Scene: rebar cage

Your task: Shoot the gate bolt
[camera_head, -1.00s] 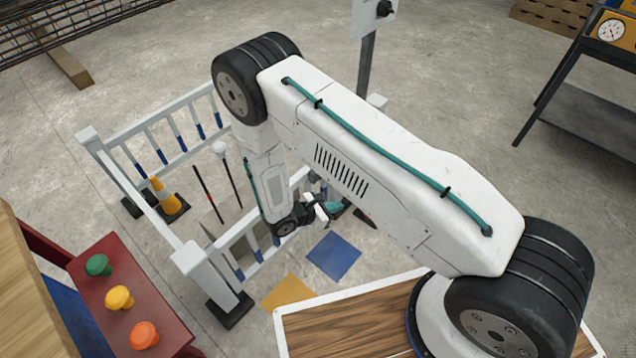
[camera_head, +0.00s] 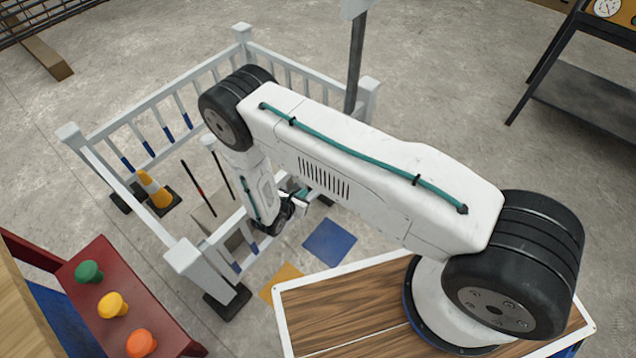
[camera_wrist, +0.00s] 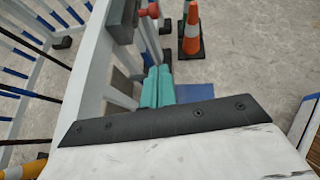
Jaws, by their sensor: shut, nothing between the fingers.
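The white picket pen (camera_head: 185,262) stands on the floor, with its gate and bolt largely hidden behind my arm in the head view. In the wrist view, a white rail (camera_wrist: 88,75) runs up the left side. A dark grey block with a red knob (camera_wrist: 148,11) sits at its top; this looks like the bolt, though it is cut off by the frame edge. My gripper (camera_head: 302,197) is at the near side of the pen. Its teal fingers (camera_wrist: 156,86) are shut together and empty, beside the rail and below the knob in the picture. I cannot tell whether they touch the rail.
An orange cone (camera_wrist: 192,30) stands beyond the fingers. A yellow cone (camera_head: 155,190) is inside the pen. A blue floor patch (camera_head: 330,243) lies in front. A red stand with coloured knobs (camera_head: 113,305) is at the left, a dark bench (camera_head: 580,95) at the right.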

